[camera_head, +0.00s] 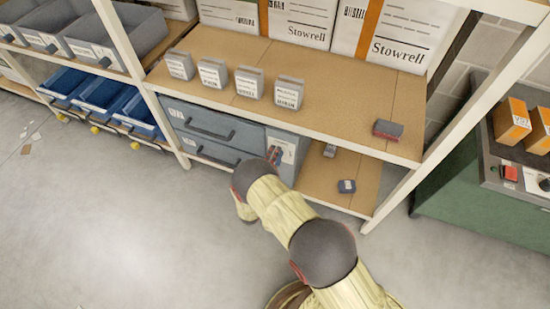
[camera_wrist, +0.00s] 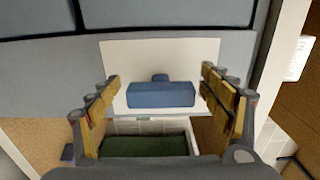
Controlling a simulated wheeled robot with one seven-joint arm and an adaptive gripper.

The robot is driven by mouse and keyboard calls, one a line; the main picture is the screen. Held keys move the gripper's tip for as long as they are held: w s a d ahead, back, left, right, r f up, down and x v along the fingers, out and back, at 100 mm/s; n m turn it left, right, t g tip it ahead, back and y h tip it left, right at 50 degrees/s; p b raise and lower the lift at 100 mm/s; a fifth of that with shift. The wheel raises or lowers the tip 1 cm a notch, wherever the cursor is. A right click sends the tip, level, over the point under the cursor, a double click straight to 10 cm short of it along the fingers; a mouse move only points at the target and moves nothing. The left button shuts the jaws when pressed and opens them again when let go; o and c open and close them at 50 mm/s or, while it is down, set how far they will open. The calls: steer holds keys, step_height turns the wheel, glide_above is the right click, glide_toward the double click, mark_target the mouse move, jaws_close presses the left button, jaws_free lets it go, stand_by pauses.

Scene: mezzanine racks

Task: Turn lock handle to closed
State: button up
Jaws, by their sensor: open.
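The lock handle (camera_wrist: 160,95) is a blue bar with a short stub above it. It lies level across the picture in the wrist view, on a white plate (camera_wrist: 122,58) on the front of the drawer cabinet. My gripper (camera_wrist: 161,80) is open, with one finger on each side of the bar and a gap at both ends. I see no contact. In the head view, the blue-grey cabinet (camera_head: 215,128) stands on the lower shelf. Its pale lock plate (camera_head: 289,146) is partly hidden by my arm, and the gripper is not clear there.
A shelf board (camera_head: 330,95) with several small grey boxes overhangs the cabinet. A rack upright (camera_head: 400,200) and a green cabinet (camera_head: 480,210) stand to the right. The floor (camera_head: 130,230) at left is mostly clear.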

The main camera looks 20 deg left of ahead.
steer(key=s+a, duration=0.1)
steer(key=s, duration=1.1)
stand_by(0.5)
